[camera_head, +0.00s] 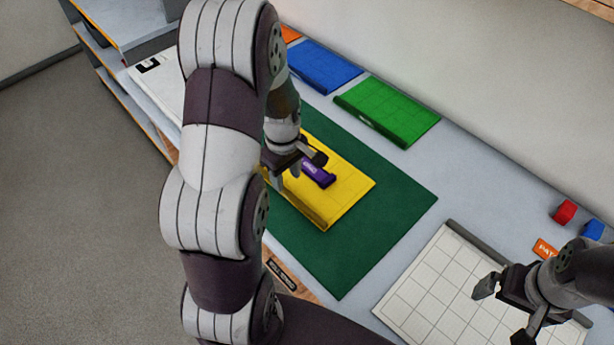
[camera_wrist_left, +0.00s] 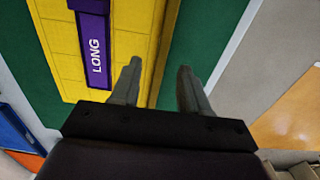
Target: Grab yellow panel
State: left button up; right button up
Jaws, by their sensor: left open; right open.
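The yellow panel (camera_head: 346,190) lies on a dark green mat (camera_head: 392,215). A purple block (camera_head: 318,173) sits on the panel; in the left wrist view its label reads LONG (camera_wrist_left: 95,55). My left gripper (camera_head: 300,168) is open over the panel's near left part, beside the purple block. In the left wrist view the open fingers (camera_wrist_left: 157,85) point along the yellow panel's edge (camera_wrist_left: 140,50), with one finger over the yellow and the other over the green mat. My left arm hides part of the panel and mat. My right gripper (camera_head: 500,310) is open over the white grid board (camera_head: 430,285).
A blue panel (camera_head: 325,66) and a green panel (camera_head: 388,110) lie along the back of the table. Red (camera_head: 564,211) and blue (camera_head: 592,230) small blocks and an orange label (camera_head: 545,249) are at the right. Bare mat shows right of the yellow panel.

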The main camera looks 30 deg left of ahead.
aim_at(286, 191)
pick_arm(q)
notch_tip(286, 191, down, 5)
jog(key=shift+s+a+r, duration=0.1)
jog(key=shift+s, duration=0.05)
grip_shut()
jog(key=shift+r, duration=0.15)
